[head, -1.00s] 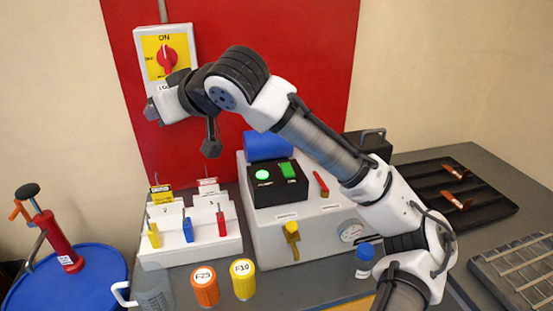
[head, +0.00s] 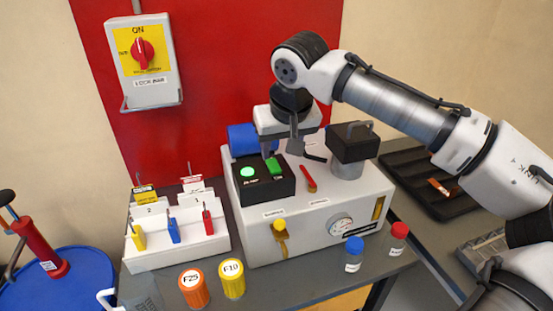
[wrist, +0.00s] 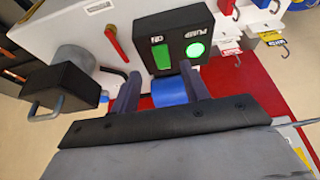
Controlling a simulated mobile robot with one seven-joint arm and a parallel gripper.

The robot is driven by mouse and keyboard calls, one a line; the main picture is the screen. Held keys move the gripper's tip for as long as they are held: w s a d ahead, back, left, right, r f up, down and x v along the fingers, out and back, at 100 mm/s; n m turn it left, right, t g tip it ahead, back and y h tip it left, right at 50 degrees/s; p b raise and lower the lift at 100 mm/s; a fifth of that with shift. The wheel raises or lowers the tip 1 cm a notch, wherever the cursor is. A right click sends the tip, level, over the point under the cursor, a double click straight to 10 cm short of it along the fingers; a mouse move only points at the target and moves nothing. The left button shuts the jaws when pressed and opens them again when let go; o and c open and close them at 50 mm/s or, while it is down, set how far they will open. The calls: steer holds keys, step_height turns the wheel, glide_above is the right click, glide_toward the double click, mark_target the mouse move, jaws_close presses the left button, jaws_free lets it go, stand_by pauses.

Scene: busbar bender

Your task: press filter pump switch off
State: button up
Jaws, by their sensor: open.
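The pump switch box (head: 266,189) is black and sits on top of the pale machine (head: 325,218). It carries a round green lamp (head: 247,172), lit, and a green rocker switch (head: 273,167). In the wrist view the rocker (wrist: 163,60) is marked "ON" and the lamp (wrist: 196,49) is marked "PUMP". My gripper (head: 279,147) is over the back of the box, fingers pointing down, open and empty. In the wrist view its fingers (wrist: 159,88) are apart, just short of the box in the picture. I cannot tell whether they touch it.
A blue cylinder (head: 240,138) lies behind the box. A red lever (head: 307,179) and a black block with a handle (head: 351,143) stand to its right. A red rotary switch (head: 143,52) is on the wall. A key rack (head: 178,246) and several capped containers stand around the machine.

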mark_target(275, 168)
steer(key=x, duration=0.6)
steer(key=shift+w+f+p, duration=0.1)
steer(key=shift+f+p, duration=0.05)
steer(key=shift+p, duration=0.25)
steer(key=shift+c, duration=0.2)
